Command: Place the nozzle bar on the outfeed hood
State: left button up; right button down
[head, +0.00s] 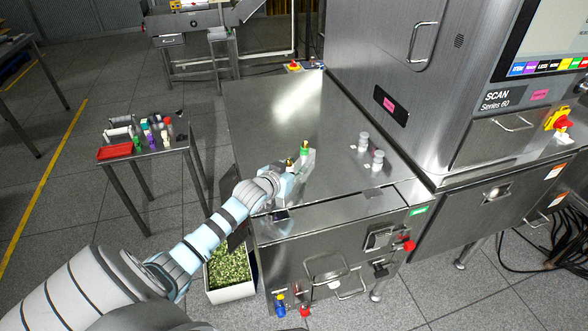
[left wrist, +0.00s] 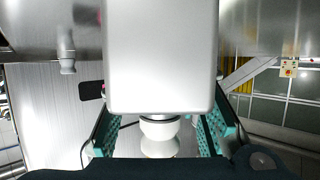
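In the head view my left gripper (head: 300,163) is over the near left part of the steel outfeed hood (head: 285,115). A pale bar (head: 309,158), which I take as the nozzle bar, is at its fingertips, with brass-coloured and green parts beside it. In the left wrist view a large pale block (left wrist: 160,55) covers the centre, between the teal fingers of my left gripper (left wrist: 160,125). The fingers appear closed on it, but their tips are hidden behind it. A round white part (left wrist: 159,138) shows below the block. My right gripper is not in view.
Two small white spool-shaped pieces (head: 377,160) stand right of the gripper on the hood. The scanner (head: 440,90) rises along the hood's right side. A small table (head: 150,150) with coloured parts and a red tray (head: 114,152) stands left.

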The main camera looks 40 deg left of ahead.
pick_arm(q)
jog(key=shift+o, duration=0.7)
jog(key=p+v, duration=0.3)
jog(key=v, duration=0.9)
jog(key=shift+r, duration=0.15)
jog(key=shift+w, duration=0.1)
